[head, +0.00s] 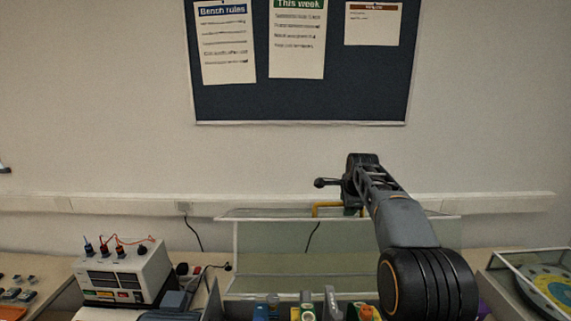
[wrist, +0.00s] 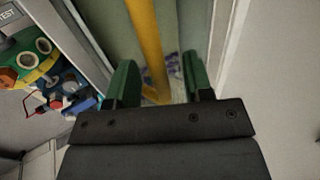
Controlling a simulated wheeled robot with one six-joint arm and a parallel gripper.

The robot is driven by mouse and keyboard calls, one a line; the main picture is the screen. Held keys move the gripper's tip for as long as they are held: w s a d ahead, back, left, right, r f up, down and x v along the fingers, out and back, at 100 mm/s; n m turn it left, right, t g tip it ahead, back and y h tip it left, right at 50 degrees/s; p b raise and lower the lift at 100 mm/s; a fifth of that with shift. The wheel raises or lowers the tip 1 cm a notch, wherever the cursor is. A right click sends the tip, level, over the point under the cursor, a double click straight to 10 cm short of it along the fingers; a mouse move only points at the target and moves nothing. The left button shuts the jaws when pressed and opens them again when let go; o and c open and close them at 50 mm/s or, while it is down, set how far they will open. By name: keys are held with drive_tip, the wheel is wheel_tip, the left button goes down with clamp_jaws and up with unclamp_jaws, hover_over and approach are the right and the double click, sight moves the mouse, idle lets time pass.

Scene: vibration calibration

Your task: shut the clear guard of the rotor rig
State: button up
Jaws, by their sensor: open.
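The clear guard (head: 270,258) of the rotor rig stands raised in the head view, its pale-edged panel upright behind the rig. Its yellow handle (head: 326,207) is at the top edge, beside the end of my arm. In the wrist view the yellow handle (wrist: 147,45) runs between the green fingers of my gripper (wrist: 159,80). The fingers are apart, with gaps beside the bar, so my gripper is open around the handle and not clamped on it. The rig's coloured parts (head: 307,308) show at the bottom edge, mostly cut off.
A white power supply (head: 125,272) with red leads stands left of the guard. A wall trunking (head: 110,205) and a notice board (head: 300,95) are behind.

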drive_tip(key=shift+c, duration=0.5)
drive_tip(key=c, duration=0.3)
